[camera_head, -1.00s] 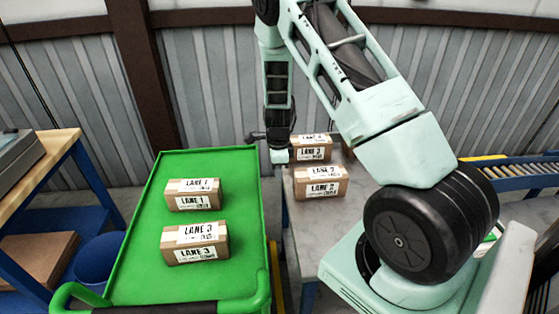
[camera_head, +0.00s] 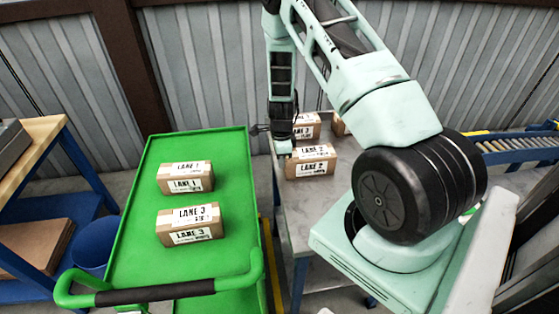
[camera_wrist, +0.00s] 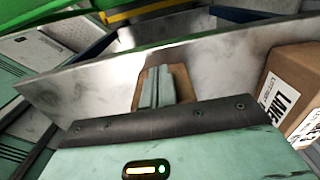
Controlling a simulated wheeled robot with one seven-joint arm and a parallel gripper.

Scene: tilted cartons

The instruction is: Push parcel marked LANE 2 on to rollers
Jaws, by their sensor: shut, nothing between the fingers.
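The brown LANE 2 parcel (camera_head: 311,168) lies on the grey metal table, its white labels facing up and front. My gripper (camera_head: 283,149) is shut and empty, low at the parcel's left end; I cannot tell whether they touch. The roller conveyor (camera_head: 518,146), with blue rails, is at the far right, beyond my arm. My arm hides part of the table between.
A LANE 3 parcel (camera_head: 304,130) stands behind LANE 2, and another carton (camera_head: 339,126) is partly hidden there. A green cart (camera_head: 140,225) on the left holds a LANE 1 parcel (camera_head: 185,178) and a LANE 3 parcel (camera_head: 190,225). The table (camera_head: 300,212) is bare in front.

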